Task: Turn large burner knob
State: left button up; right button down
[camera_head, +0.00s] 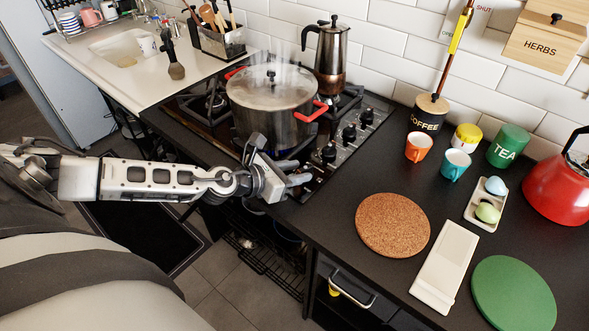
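The gas hob's control strip (340,146) runs along the right side of the hob, with a row of black knobs. Three knobs show clearly: the far knob (367,117), the middle knob (349,132) and the nearer knob (329,152). My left gripper (297,171) comes in from the left at the near end of the strip. Its fingers look parted and point right toward the strip. The gripper may hide another knob there; I cannot tell whether it touches one. My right gripper is not in view.
A steaming pot (270,105) with red handles stands on the hob just behind the gripper, with a blue flame under it. A moka pot (327,60) stands at the back. A cork mat (393,224), a white tray (444,266) and a green board (512,294) lie to the right.

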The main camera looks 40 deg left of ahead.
pick_arm(q)
grip_shut()
jog(key=shift+d+r+n+y+p, duration=0.15)
jog(key=shift+r+n+y+p, duration=0.2)
jog(key=shift+p, duration=0.7)
jog(key=shift+n+t+y+p, duration=0.25)
jog(key=shift+t+y+p, duration=0.1)
jog(key=shift+p, duration=0.15)
jog(key=shift+f+p, duration=0.1)
jog(key=shift+p, duration=0.2)
jog(key=shift+f, duration=0.2)
grip_release()
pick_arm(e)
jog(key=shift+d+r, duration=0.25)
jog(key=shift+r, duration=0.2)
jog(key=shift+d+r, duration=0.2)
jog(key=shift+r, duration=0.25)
pick_arm(q)
jog(key=shift+s, duration=0.15)
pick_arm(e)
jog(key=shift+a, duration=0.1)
